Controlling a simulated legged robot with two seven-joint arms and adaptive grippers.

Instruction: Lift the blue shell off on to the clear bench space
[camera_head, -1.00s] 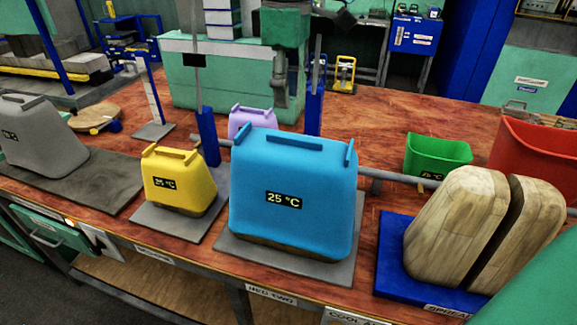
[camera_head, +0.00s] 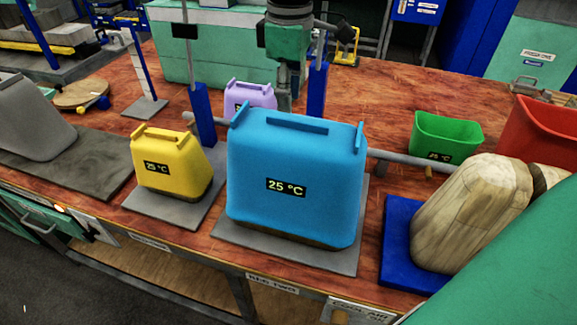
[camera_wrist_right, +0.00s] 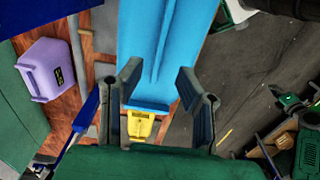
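The blue shell (camera_head: 292,180) stands upright on a grey plate (camera_head: 285,246), with a display reading 25 °C. It has a bar handle along its top and raised lugs at both ends. My right gripper (camera_head: 284,98) hangs over its top, pointing down. In the right wrist view, the two fingers (camera_wrist_right: 158,88) are open and apart, with the blue shell (camera_wrist_right: 155,45) showing between and beyond them. I see no grip on it; contact cannot be told. Clear bench space (camera_head: 400,92) lies behind the shell to the right.
A yellow shell (camera_head: 172,165) stands left, a purple shell (camera_head: 243,97) behind, a grey shell (camera_head: 30,120) far left. Blue posts (camera_head: 203,115) and a grey bar (camera_head: 400,162) are near. A green bin (camera_head: 446,132), red bin (camera_head: 545,125) and wooden block (camera_head: 468,212) stand right.

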